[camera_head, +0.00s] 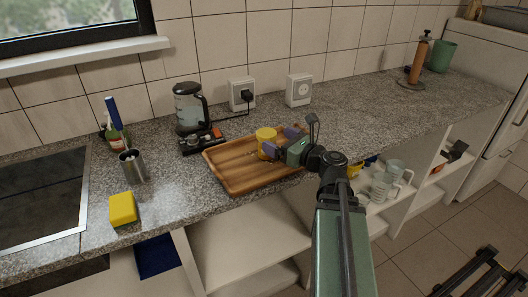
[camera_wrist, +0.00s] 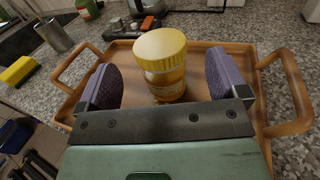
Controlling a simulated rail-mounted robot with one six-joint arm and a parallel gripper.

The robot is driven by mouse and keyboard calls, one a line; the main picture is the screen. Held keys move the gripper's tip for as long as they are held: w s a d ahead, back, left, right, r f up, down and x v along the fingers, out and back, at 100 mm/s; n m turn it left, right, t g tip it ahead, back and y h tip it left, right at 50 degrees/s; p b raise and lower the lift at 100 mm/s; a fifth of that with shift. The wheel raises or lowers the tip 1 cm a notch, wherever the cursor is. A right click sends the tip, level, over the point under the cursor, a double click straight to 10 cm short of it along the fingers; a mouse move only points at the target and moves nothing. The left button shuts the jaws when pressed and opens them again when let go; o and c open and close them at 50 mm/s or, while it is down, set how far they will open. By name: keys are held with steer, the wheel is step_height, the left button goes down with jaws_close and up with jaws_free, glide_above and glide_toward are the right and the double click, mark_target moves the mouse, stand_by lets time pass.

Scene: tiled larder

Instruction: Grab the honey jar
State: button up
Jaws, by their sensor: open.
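The honey jar (camera_head: 265,141) has a yellow lid and an amber body, and stands upright on a wooden tray (camera_head: 232,178) on the counter. In the wrist view the jar (camera_wrist: 162,66) is in the middle, just ahead of my gripper and between the lines of its two purple finger pads. My gripper (camera_wrist: 163,80) is open and empty, with one pad on each side of the jar and visible gaps between. In the head view my gripper (camera_head: 281,139) reaches the jar from the right. The jar's lower right side is partly hidden there by a finger.
A kettle (camera_head: 190,108) stands behind the tray. The tray has raised handles (camera_wrist: 290,92) at both sides.

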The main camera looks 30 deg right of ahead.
steer(key=x, duration=0.5)
steer(key=shift+w+a, duration=0.1)
steer(key=shift+w, duration=0.05)
steer(key=c, duration=1.5)
steer(key=shift+o, duration=0.2)
